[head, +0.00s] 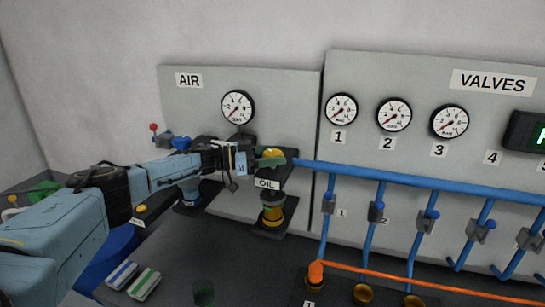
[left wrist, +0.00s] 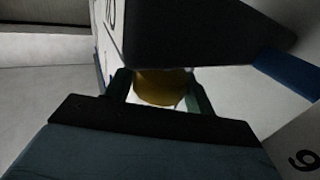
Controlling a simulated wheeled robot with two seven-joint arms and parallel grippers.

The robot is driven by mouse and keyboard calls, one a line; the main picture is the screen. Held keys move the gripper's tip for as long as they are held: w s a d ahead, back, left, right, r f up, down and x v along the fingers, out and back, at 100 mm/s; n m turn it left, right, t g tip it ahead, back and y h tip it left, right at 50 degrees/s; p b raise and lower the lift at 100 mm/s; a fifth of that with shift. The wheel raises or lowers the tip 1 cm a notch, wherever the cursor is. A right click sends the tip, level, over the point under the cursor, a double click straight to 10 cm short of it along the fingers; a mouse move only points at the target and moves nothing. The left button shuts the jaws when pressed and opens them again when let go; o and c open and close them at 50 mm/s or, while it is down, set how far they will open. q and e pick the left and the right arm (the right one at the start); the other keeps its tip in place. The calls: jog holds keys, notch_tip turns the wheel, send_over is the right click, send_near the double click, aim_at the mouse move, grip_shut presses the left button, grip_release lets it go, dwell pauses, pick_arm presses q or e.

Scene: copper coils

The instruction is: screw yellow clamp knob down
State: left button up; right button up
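The yellow clamp knob (head: 273,153) tops the unit with the OIL label (head: 267,184), in front of the grey AIR panel. My left gripper (head: 268,160) reaches in from the left at knob height. In the left wrist view the yellow knob (left wrist: 158,88) sits between the two fingers of my left gripper (left wrist: 160,92). The knob fills the gap at the fingertips, and the fingers look shut on its sides. The fingers hide part of the knob in the head view. A yellow-banded cup (head: 272,212) is below the OIL label. My right gripper is in neither view.
A blue pipe (head: 400,178) runs right from the unit, with several valve branches below. An orange pipe (head: 420,281) crosses the lower right. A gauge (head: 238,107) hangs above the gripper. Blue and green-striped blocks (head: 143,284) lie on the dark bench at lower left.

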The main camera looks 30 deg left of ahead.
pick_arm(q)
jog(key=o, duration=0.4)
jog(key=shift+c, duration=0.2)
jog(key=b+v, duration=0.2)
jog(key=v, duration=1.1)
jog(key=shift+b, duration=0.35)
jog(key=shift+s+a, duration=0.1)
